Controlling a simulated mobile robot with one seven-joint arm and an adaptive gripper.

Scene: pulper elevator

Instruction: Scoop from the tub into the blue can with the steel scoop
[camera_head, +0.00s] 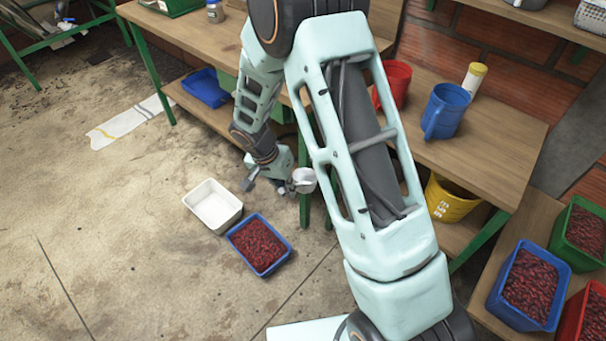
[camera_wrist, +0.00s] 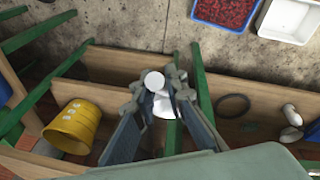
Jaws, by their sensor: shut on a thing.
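My gripper (camera_head: 284,186) is shut on the steel scoop (camera_head: 304,181), below the tabletop edge and above the floor tubs. The scoop's pale round bowl also shows between the fingers in the wrist view (camera_wrist: 154,81); I see no red fruit in it. A blue tub (camera_head: 237,249) of dark red fruit lies on the floor, lower left of the scoop. An empty-looking white tub (camera_head: 213,227) sits beside it. The blue can (camera_head: 445,113) stands upright on the wooden table; its inside is hidden.
A red jug (camera_head: 397,82) and a yellow-capped bottle (camera_head: 474,80) stand near the can. A green table leg (camera_head: 304,211) is close to the scoop. A yellow bucket (camera_head: 447,199) sits on the lower shelf. Fruit crates (camera_head: 520,319) stand at right.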

